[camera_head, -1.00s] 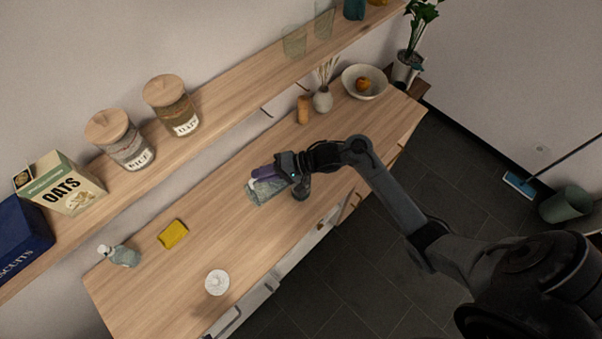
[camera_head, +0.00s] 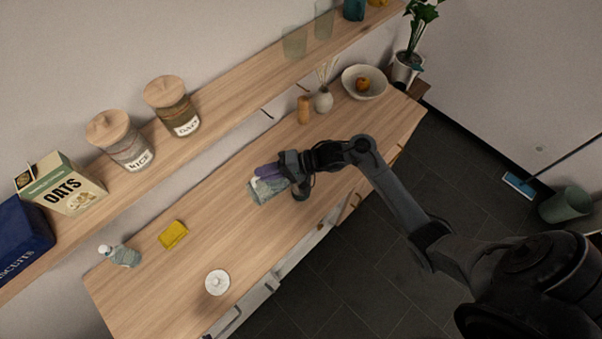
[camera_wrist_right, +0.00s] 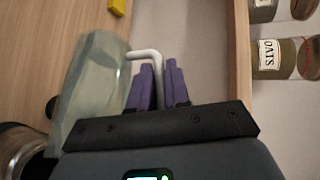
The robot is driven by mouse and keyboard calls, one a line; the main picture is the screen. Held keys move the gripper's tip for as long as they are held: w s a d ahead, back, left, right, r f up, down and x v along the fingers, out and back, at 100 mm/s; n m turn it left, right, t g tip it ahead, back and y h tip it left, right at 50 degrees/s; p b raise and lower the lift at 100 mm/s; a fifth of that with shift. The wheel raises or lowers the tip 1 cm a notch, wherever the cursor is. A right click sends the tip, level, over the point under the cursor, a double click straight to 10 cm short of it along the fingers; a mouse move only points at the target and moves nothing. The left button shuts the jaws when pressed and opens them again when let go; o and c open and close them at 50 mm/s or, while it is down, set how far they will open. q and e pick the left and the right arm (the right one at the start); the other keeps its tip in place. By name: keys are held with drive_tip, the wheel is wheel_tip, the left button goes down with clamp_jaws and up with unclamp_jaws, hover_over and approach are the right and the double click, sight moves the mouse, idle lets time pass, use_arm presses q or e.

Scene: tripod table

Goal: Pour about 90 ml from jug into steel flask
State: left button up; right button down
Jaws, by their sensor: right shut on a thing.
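The jug (camera_head: 266,191), greenish and see-through, is at the middle of the wooden counter in the head view. It also shows in the right wrist view (camera_wrist_right: 92,82), with its white bent handle (camera_wrist_right: 143,54). My right gripper (camera_head: 272,171) has purple fingers, which show in the right wrist view (camera_wrist_right: 160,86) on either side of the handle, shut on it. The jug looks tilted. A shiny metal vessel, seemingly the steel flask (camera_wrist_right: 17,146), is partly cut off at the lower left of the wrist view. In the head view it is mostly hidden by my gripper. My left gripper is not in view.
A yellow sponge (camera_head: 173,235), a small bottle (camera_head: 121,255) and a white disc (camera_head: 217,283) are on the counter's left part. A wooden pepper-mill-like piece (camera_head: 303,110), a reed vase (camera_head: 323,100) and a bowl (camera_head: 364,83) stand at the back right. A shelf (camera_head: 223,105) runs above.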

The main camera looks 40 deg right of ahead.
sight(257, 187)
drive_tip(key=shift+d+r+y, duration=0.25)
drive_tip(key=shift+d+y, duration=0.05)
drive_tip(key=shift+d, duration=0.1)
idle(0.3)
drive_tip(key=shift+s+d, duration=0.1)
drive_tip(key=shift+d, duration=0.05)
drive_tip(key=shift+w+a+f+h, duration=0.1)
drive_tip(key=shift+a+f+h, duration=0.15)
drive_tip(key=shift+a, duration=0.35)
drive_tip(key=shift+w+a+f+h, duration=0.15)
drive_tip(key=shift+a+h, duration=0.1)
drive_tip(key=shift+a, duration=0.35)
drive_tip(key=a+f+g+h+p, duration=0.1)
drive_tip(key=h+p, duration=0.1)
drive_tip(key=p, duration=0.1)
drive_tip(key=shift+w+a+f+n+p, duration=0.15)
drive_tip(key=shift+a+f+n+p, duration=0.2)
drive_tip(key=shift+a+f+n, duration=0.05)
drive_tip(key=shift+f, duration=0.4)
drive_tip(key=shift+w+a+f+h+p, duration=0.1)
drive_tip(key=shift+a+f+h+p, duration=0.2)
drive_tip(key=shift+f+h, duration=0.1)
drive_tip(key=shift+f+g, duration=0.15)
drive_tip(key=shift+g, duration=0.15)
